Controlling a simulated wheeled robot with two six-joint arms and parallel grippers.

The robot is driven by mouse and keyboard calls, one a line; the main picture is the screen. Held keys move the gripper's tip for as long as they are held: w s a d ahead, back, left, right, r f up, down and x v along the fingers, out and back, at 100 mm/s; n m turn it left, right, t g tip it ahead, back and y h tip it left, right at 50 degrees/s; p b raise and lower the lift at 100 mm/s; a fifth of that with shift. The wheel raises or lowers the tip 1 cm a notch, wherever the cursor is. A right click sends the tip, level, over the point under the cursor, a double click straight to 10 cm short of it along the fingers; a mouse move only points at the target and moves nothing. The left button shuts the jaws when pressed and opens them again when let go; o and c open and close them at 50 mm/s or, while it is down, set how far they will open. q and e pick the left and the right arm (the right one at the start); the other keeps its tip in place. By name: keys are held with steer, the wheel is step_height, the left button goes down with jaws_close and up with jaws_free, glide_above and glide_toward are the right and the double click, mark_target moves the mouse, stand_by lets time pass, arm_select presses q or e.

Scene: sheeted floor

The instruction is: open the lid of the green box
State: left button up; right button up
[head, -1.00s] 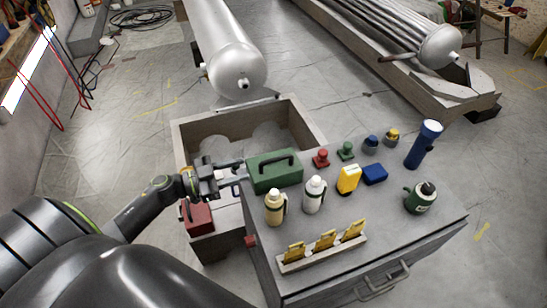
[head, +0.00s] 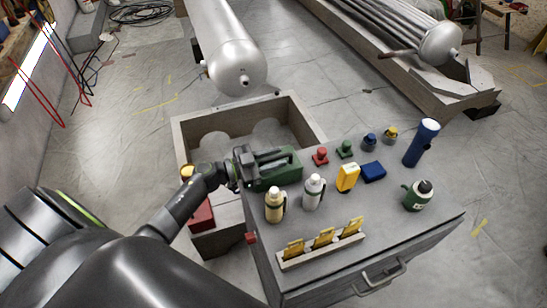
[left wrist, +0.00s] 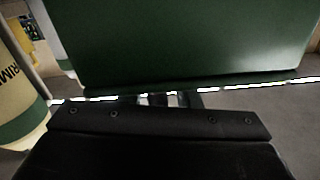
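The green box (head: 286,175) stands on the grey cabinet top at its back left corner, with its lid down. The dark handle on its top is partly covered by my left gripper (head: 264,162). That gripper is at the box's left end, its fingers reaching over or against the box; contact is unclear. In the left wrist view the green box (left wrist: 185,40) fills the upper middle, close ahead of the dark gripper body. The fingers show only as small shapes there, so their opening is unclear. My right gripper is not in view.
A cream bottle (head: 274,205) and a white bottle (head: 313,193) stand just in front of the box. Red (head: 320,157) and green (head: 346,149) knobbed pieces stand to its right. A large open bin (head: 187,135) lies behind. A yellow-tag rack (head: 320,250) sits near the front edge.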

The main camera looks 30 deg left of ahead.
arm_select(q)
jaws_close()
steer(key=shift+r, duration=0.1)
